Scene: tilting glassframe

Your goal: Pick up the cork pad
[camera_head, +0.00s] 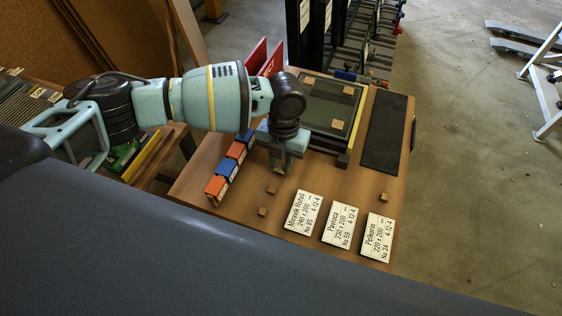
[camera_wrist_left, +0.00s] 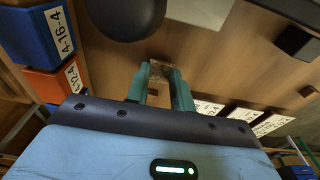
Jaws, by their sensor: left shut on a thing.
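My left gripper (camera_head: 277,165) points down over the wooden table, between the row of small bins and the glass frame. In the left wrist view its two fingers (camera_wrist_left: 164,85) are shut on a small speckled brown cork pad (camera_wrist_left: 163,70) at the fingertips. In the head view the fingers hide most of this pad. Small brown blocks that look like cork lie on the table, one (camera_head: 272,190) just in front of the gripper, one (camera_head: 262,212) nearer and one (camera_head: 384,197) at the right. My right gripper is not in view.
The dark glass frame (camera_head: 323,104) with tan corner pads lies behind the gripper, beside a black mat (camera_head: 385,133). Blue and orange bins (camera_head: 228,168) stand left of the gripper. Several white label cards (camera_head: 340,225) lie at the front right. Red panels (camera_head: 262,60) stand behind.

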